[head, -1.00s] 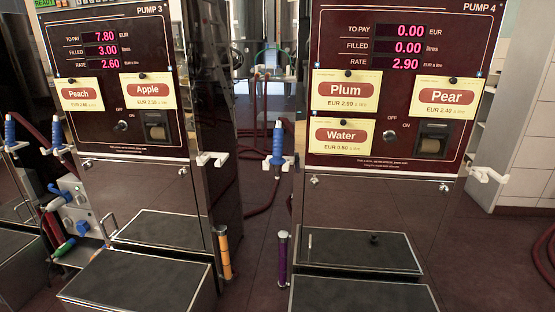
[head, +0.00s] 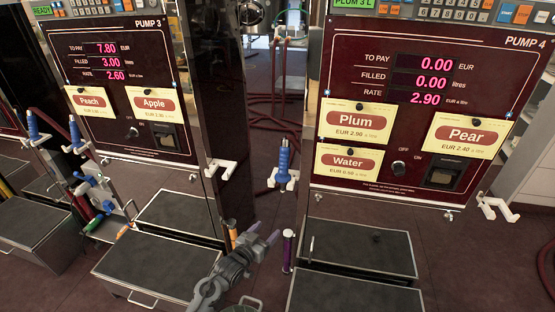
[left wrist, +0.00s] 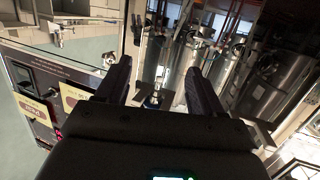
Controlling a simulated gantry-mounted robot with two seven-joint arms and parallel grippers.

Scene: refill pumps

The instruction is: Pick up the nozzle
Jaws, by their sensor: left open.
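A blue-handled nozzle (head: 283,163) hangs upright in a white holder on the left side of Pump 4. My left gripper (head: 264,233) is open and empty, low between Pump 3 and Pump 4. In the head view its fingers point up and right, below the nozzle and apart from it. In the left wrist view the gripper (left wrist: 155,75) has its two dark fingers spread. My right gripper is not in view.
More blue-handled nozzles (head: 74,133) hang left of Pump 3 (head: 112,90). An empty white holder (head: 221,168) is on Pump 3's right side, another (head: 497,208) on Pump 4's right. Orange (head: 233,237) and purple (head: 288,250) tubes stand near the arm. Dark-topped steps (head: 150,262) jut out below.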

